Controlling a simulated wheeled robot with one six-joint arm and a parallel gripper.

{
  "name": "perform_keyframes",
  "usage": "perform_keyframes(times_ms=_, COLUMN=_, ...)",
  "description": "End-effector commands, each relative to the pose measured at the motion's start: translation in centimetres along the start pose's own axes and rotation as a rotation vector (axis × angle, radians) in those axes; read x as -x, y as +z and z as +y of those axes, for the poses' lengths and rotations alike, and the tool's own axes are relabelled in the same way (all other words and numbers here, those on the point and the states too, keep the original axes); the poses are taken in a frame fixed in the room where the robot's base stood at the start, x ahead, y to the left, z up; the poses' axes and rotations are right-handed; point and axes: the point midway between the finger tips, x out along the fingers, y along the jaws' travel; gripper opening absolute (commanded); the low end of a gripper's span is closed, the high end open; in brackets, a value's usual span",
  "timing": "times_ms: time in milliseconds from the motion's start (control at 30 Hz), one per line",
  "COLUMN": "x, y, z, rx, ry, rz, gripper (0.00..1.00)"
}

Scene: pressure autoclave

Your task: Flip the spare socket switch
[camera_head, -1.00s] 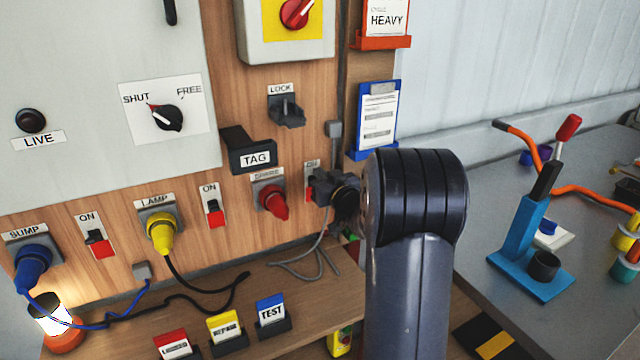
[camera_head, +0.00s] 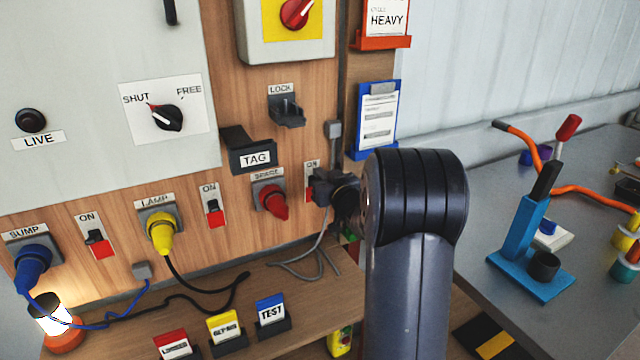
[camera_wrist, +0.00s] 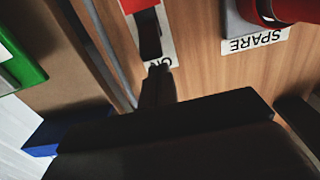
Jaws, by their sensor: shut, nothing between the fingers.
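The spare socket (camera_head: 267,191) has a red plug in it and a SPARE label, which appears upside down in the wrist view (camera_wrist: 258,40). To its right is its switch, with its ON label (camera_head: 312,166) showing and its lower part mostly hidden by my gripper (camera_head: 322,188). In the wrist view the switch (camera_wrist: 148,35) shows a white plate, a dark rocker and a red part at the top edge. My gripper (camera_wrist: 158,82) is shut and empty, its tips at the ON label end of the switch. I cannot tell if they touch.
The TAG holder (camera_head: 254,158) juts out above the spare socket. A grey cable (camera_head: 318,252) hangs below my gripper. A wooden shelf (camera_head: 320,295) holds small signs.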

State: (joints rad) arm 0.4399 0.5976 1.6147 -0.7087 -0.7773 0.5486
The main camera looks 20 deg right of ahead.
Motion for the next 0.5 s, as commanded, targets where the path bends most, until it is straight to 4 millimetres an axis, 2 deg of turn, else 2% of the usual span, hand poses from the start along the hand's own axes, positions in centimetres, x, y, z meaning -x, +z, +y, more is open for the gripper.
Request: perform_keyframes(times_ms=500, x=0.00, y=0.46, z=0.00, rx=0.000, ry=0.000, rz=0.000, gripper=0.00)
